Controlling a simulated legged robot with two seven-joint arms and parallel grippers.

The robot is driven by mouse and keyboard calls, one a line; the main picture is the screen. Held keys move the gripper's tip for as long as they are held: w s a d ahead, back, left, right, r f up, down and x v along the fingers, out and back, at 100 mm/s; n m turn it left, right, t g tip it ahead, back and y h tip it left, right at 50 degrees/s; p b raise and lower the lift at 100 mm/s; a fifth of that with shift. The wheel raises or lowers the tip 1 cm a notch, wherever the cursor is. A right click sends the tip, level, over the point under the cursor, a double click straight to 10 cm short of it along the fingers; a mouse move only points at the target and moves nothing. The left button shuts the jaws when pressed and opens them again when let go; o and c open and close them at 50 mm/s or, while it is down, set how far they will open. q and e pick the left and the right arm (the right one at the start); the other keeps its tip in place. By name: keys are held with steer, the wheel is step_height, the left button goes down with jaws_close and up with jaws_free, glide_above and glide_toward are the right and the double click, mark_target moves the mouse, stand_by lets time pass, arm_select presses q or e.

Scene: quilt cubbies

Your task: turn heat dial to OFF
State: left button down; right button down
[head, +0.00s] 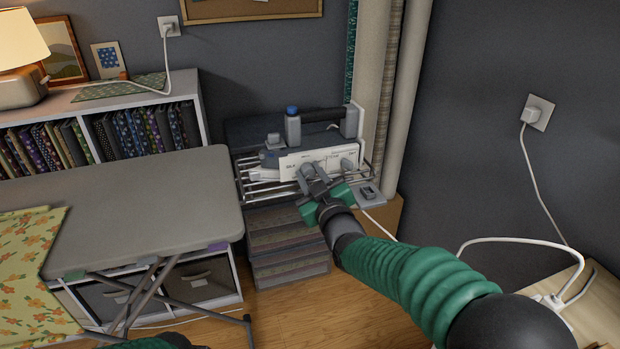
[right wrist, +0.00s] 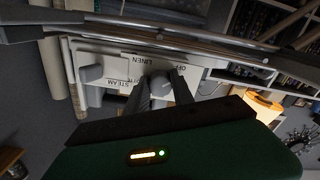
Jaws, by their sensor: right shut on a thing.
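The iron (head: 318,158) rests on a wire rack against the back wall, with its white control panel facing me. The panel (right wrist: 120,65) also shows upside down in the right wrist view, with STEAM, LINEN and OFF labels. My right gripper (head: 314,178) reaches the front of the panel. Its two dark fingers (right wrist: 161,98) are shut on the heat dial (right wrist: 160,84), close to the LINEN and OFF labels. The fingers cover much of the dial, so I cannot tell where it points.
A second grey knob (right wrist: 91,73) sits beside STEAM. Rack bars (head: 258,187) run below the panel. A grey ironing board (head: 150,200) stands at left, and fabric rolls (head: 395,100) stand at right.

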steer(key=shift+f+n, duration=0.4)
steer(key=shift+n, duration=0.8)
steer(key=c, duration=1.4)
jaws_free()
steer(key=shift+d, duration=0.1)
steer(key=shift+c, duration=0.2)
steer(key=o, duration=0.4)
steer(key=shift+w+r, duration=0.1)
steer(key=shift+r, duration=0.05)
steer(key=shift+c, duration=0.2)
steer(key=shift+r, duration=0.1)
